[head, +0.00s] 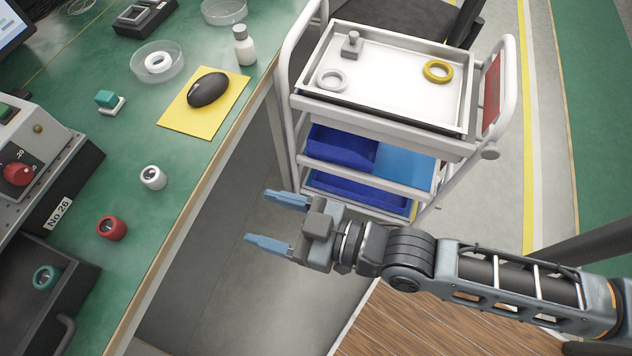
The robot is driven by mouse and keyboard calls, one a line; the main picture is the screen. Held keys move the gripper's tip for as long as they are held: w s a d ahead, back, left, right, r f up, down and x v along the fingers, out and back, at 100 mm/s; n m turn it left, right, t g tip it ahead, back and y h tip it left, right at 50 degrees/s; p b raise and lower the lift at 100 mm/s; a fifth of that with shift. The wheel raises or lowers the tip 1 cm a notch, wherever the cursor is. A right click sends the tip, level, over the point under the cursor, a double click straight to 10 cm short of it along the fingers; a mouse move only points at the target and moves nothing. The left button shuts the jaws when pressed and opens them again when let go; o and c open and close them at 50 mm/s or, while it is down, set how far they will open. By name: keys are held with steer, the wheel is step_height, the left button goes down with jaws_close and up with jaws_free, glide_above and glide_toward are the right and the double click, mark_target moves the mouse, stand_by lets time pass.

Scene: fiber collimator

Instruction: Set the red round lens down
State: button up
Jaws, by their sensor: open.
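The red round lens (112,227) is a short red cylinder with a dark opening. It stands on the green bench top (185,160) at the lower left of the head view, beside the "No 26" label. My gripper (264,221) is open and empty, its two blue-grey fingers pointing left. It is over the floor gap between the bench and the cart, well to the right of the lens and apart from it.
A white round lens (153,178) stands near the red one. A mouse (208,89) lies on a yellow pad (174,116). A cart (374,123) with rings stands right of the bench edge.

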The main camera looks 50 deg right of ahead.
steer(key=s+d+r+m+h, duration=0.1)
steer(key=s+d+r, duration=0.3)
steer(key=s, duration=0.4)
steer(key=s+d+r+m+h, duration=0.2)
steer(key=s+d+r+h, duration=0.1)
steer(key=s, duration=0.6)
steer(key=shift+d+r+g+h, duration=0.3)
steer(key=shift+d+r, duration=0.25)
steer(key=shift+r, duration=0.4)
steer(key=shift+s+r, duration=0.3)
